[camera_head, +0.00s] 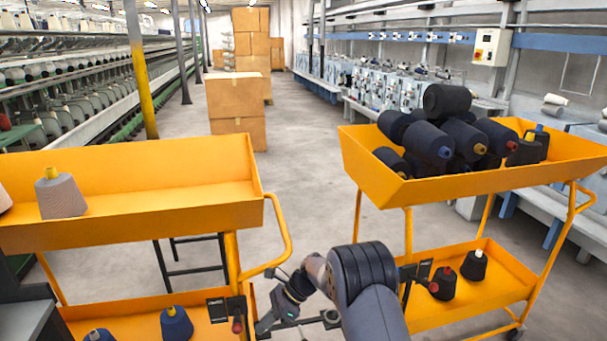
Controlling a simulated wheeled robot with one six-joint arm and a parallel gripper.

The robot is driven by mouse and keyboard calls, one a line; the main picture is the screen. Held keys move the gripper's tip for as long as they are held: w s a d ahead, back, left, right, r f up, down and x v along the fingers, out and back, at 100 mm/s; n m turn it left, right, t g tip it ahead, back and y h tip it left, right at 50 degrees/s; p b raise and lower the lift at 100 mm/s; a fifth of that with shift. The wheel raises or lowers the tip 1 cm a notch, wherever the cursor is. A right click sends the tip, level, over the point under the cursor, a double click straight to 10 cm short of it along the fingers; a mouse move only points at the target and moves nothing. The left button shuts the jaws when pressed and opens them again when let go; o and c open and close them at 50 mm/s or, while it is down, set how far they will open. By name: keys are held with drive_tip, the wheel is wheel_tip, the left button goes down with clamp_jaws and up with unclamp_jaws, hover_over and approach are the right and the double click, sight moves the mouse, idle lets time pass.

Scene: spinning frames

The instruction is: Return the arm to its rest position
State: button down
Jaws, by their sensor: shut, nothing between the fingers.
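My arm (368,275) rises from the bottom edge, right of centre, and bends left at a thick dark ribbed joint. Its far part slopes down and left to my gripper (266,324), low in the view. My gripper is small and dark here, beside the right end of the left yellow cart, and appears shut and empty. I cannot tell whether it touches the cart.
The left yellow cart (130,158) holds a pale yarn cone (60,194) above and dark cones below. The right yellow cart (375,172) carries piled dark cones (465,140). Cardboard boxes (236,95) stand in the aisle. Floor between the carts (310,190) is clear.

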drive_tip(key=s+a+f+n+t+y+b, duration=0.1)
drive_tip(key=a+f+n+t+b, duration=0.1)
drive_tip(key=f+t+b, duration=0.3)
wheel_tip(320, 180, down, 3)
drive_tip(key=a+b, duration=0.1)
drive_tip(key=b, duration=0.3)
drive_tip(key=shift+a+n, duration=0.2)
drive_tip(key=shift+n, duration=0.1)
drive_tip(key=shift+r+p, duration=0.25)
drive_tip(key=shift+p, duration=0.05)
